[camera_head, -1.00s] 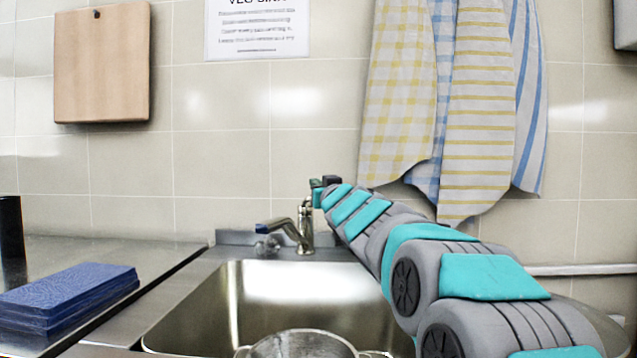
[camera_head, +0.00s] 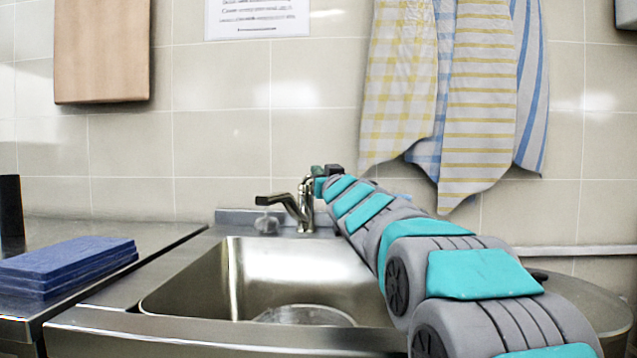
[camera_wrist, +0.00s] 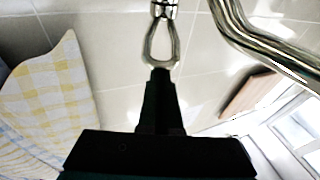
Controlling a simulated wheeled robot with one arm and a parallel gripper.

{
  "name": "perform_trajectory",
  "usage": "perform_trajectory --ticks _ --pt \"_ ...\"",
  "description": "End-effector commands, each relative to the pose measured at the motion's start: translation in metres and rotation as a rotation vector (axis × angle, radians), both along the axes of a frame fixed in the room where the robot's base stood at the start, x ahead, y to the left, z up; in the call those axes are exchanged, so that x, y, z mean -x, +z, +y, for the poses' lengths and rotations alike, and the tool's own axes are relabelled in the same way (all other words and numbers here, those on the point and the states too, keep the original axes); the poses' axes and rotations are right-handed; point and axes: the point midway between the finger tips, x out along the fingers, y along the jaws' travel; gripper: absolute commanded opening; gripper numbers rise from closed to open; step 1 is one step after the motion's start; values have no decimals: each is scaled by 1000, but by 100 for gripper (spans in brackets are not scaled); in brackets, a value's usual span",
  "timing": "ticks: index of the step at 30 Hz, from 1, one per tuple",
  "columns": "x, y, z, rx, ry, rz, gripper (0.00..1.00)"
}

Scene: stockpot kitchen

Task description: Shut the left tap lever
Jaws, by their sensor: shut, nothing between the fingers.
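The steel tap (camera_head: 304,208) stands at the back of the sink, its spout reaching left to a dark tip. In the wrist view, a looped metal lever (camera_wrist: 148,45) hangs from a collar at the top centre. My gripper (camera_wrist: 160,76) is shut and empty, its dark fingertips at the loop's lower end; I cannot tell whether they touch. In the head view my gripper (camera_head: 325,172) is beside the top of the tap, and my arm hides what lies behind it. A thick chrome pipe (camera_wrist: 250,38) curves past at upper right in the wrist view.
The steel sink (camera_head: 190,285) holds a round metal pot (camera_head: 305,314). Blue cloths (camera_head: 70,265) lie stacked on the left counter. Towels (camera_head: 480,100) hang behind my arm. A wooden board (camera_head: 102,50) hangs at upper left. The space above the sink's left side is clear.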

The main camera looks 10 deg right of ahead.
Motion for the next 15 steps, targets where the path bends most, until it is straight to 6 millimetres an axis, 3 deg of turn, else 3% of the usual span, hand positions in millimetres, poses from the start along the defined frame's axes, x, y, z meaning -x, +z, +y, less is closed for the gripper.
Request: perform_trajectory --ticks 1,15 --pt "0 -12 0 -1 -1 -10 0" --pt "2 -15 -1 -6 -3 -42 0"
